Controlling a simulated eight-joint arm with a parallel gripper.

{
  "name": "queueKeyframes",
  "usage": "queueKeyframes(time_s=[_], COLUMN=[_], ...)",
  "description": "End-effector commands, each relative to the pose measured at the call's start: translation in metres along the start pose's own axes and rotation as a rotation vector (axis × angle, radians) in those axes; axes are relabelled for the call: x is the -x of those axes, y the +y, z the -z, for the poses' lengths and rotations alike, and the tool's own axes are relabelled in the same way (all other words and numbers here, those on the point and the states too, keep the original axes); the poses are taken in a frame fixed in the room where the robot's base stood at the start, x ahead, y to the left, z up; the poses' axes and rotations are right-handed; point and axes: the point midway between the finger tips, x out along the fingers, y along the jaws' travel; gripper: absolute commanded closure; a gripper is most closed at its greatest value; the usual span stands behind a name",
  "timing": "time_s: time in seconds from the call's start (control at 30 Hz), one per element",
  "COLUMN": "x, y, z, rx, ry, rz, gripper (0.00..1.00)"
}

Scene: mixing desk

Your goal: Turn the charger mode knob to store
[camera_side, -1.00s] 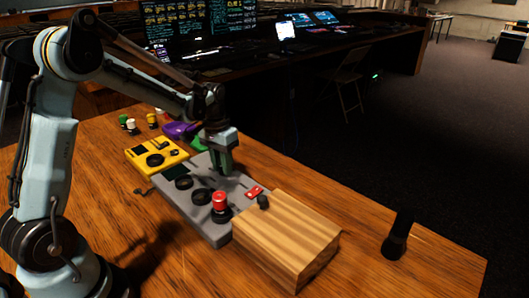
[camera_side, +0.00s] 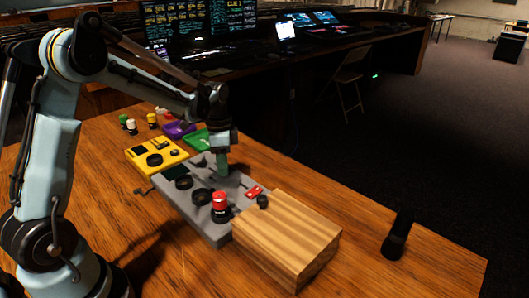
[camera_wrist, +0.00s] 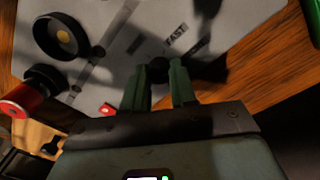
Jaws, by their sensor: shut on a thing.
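The charger (camera_side: 222,235) is a grey panel on the wooden desk, with dark knobs and a small screen. My gripper (camera_side: 222,174) points down at its far right part. In the wrist view, the green fingers of my gripper (camera_wrist: 159,85) are closed around a small black knob (camera_wrist: 158,66), partly hidden between them. The printed word FAST (camera_wrist: 176,41) shows on the panel just beyond this knob. The store mark and the knob's pointer cannot be made out.
A red button (camera_side: 219,201) stands on the panel's near side. A wooden block (camera_side: 290,238) sits close on the right. A yellow box (camera_side: 157,155), a purple tray (camera_side: 180,130) and a green tray (camera_side: 195,138) lie behind. A black cylinder (camera_side: 397,240) stands far right.

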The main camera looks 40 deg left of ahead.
Motion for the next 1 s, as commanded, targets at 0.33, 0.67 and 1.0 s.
queueKeyframes(time_s=[0.33, 0.67, 1.0], x=[-0.0005, -0.0005, -0.0003], y=[-0.0005, -0.0004, -0.0001], z=[0.0012, 0.0013, 0.0009], rx=[-0.091, -0.098, -0.097], ry=[-0.001, -0.002, -0.003], rz=[0.003, 0.002, 0.001], gripper=[1.0, 1.0, 0.48])
